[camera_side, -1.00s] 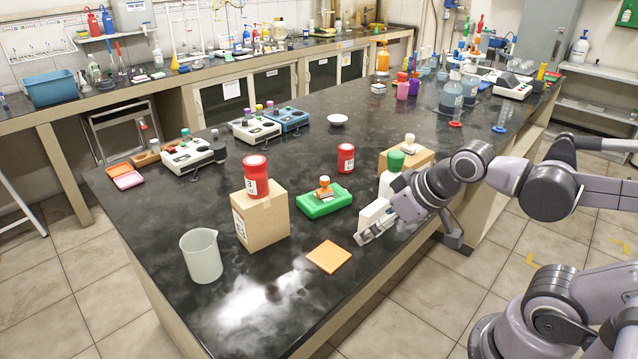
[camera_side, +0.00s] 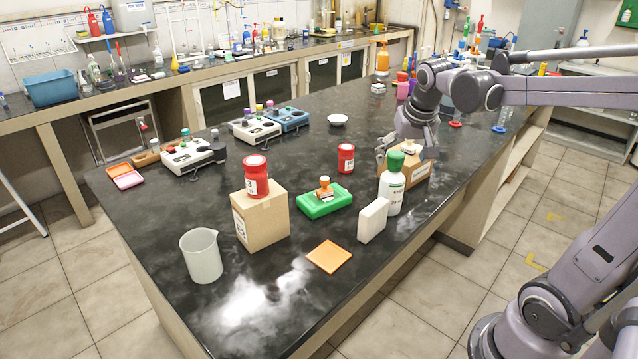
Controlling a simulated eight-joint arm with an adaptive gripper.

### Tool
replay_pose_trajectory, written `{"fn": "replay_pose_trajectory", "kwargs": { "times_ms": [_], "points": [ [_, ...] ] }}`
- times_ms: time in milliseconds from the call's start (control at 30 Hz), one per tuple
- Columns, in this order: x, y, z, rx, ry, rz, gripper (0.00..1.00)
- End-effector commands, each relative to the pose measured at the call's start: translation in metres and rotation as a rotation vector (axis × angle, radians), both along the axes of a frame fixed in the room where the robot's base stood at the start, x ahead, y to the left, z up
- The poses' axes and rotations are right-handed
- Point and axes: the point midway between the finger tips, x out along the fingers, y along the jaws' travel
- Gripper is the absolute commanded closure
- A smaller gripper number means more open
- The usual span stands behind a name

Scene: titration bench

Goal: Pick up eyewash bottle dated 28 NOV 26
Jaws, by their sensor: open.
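A white bottle with a green cap (camera_side: 392,192) stands upright on the dark bench, right of the middle. Its label has green print, but I cannot read a date on it. It is the one that looks like an eyewash bottle. My gripper (camera_side: 407,154) is open and points down just behind the bottle, over a low cardboard box (camera_side: 416,172). I cannot tell whether the fingers touch the box or the small object that stood on it, now mostly hidden.
A white block (camera_side: 373,220) stands close in front of the bottle. A green box with a stamp (camera_side: 324,202), a red jar (camera_side: 346,158), a cardboard box with another red jar (camera_side: 262,222), an orange pad (camera_side: 328,257) and a beaker (camera_side: 202,255) stand leftward. The bench's front right is clear.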

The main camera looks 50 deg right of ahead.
Motion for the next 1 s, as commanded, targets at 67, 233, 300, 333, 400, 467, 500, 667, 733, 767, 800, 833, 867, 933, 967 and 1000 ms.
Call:
{"fn": "replay_pose_trajectory", "kwargs": {
  "times_ms": [67,233,300,333,400,467,500,667,733,767,800,833,867,933,967,1000],
  "points": [
    [0.001,-0.009,0.000,0.003,0.008,-0.030,0.15],
    [0.005,-0.016,-0.011,0.006,0.012,-0.045,0.15],
    [0.008,-0.018,-0.019,0.005,0.012,-0.044,0.15],
    [0.009,-0.019,-0.023,0.005,0.011,-0.044,0.15],
    [0.012,-0.022,-0.032,0.005,0.011,-0.043,0.15],
    [0.014,-0.023,-0.038,0.005,0.012,-0.042,0.15],
    [0.015,-0.024,-0.042,0.004,0.011,-0.042,0.15],
    [0.018,-0.027,-0.051,0.005,0.010,-0.042,0.15],
    [0.019,-0.027,-0.053,0.004,0.011,-0.041,0.15],
    [0.020,-0.027,-0.055,0.004,0.011,-0.041,0.15],
    [0.021,-0.028,-0.057,0.004,0.011,-0.041,0.15],
    [0.022,-0.028,-0.060,0.004,0.011,-0.041,0.15],
    [0.024,-0.029,-0.063,0.004,0.011,-0.041,0.15],
    [0.028,-0.030,-0.070,0.004,0.011,-0.041,0.15],
    [0.030,-0.031,-0.074,0.004,0.011,-0.041,0.15],
    [0.032,-0.032,-0.078,0.004,0.011,-0.041,0.15]
  ]
}}
